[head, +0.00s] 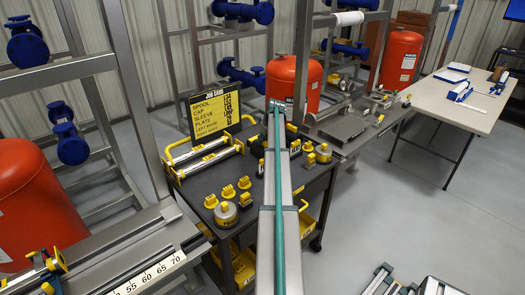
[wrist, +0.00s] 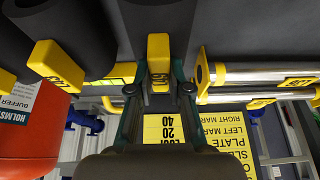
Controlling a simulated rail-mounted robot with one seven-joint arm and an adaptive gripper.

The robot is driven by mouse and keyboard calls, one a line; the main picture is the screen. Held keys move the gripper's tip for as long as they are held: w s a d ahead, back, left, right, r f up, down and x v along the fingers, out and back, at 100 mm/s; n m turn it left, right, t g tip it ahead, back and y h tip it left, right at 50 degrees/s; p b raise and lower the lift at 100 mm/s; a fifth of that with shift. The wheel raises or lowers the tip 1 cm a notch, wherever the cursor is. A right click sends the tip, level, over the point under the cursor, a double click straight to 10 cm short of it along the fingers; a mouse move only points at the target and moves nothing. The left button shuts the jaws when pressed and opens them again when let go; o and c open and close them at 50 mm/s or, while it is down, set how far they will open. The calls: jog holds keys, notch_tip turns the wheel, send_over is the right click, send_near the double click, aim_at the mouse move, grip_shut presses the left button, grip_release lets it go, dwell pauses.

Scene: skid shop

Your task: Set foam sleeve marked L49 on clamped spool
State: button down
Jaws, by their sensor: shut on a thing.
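In the wrist view, which looks upside down, my gripper (wrist: 158,88) is shut on a yellow tab (wrist: 158,50). The tab sits against a dark grey foam sleeve (wrist: 158,16) at the top of the picture; its mark is not readable. Another dark sleeve (wrist: 75,30) lies to the left, with a yellow tag (wrist: 55,65) that seems to read L43 or L45. Steel tubes (wrist: 260,73) with yellow fittings run to the right. In the head view my arm hides the gripper and the held sleeve. I cannot tell which spool is clamped.
A dark cart (head: 190,195) carries the job card (head: 213,110), steel bars with yellow handles (head: 210,155) and several small yellow-topped pieces. A steel bench with a ruler (head: 150,272) is at lower left. Orange tanks (head: 294,80) stand behind. A pale table (head: 455,100) stands right; grey floor lies between.

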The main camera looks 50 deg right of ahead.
jog(key=shift+r+p, duration=1.05)
jog(key=shift+r, duration=2.4)
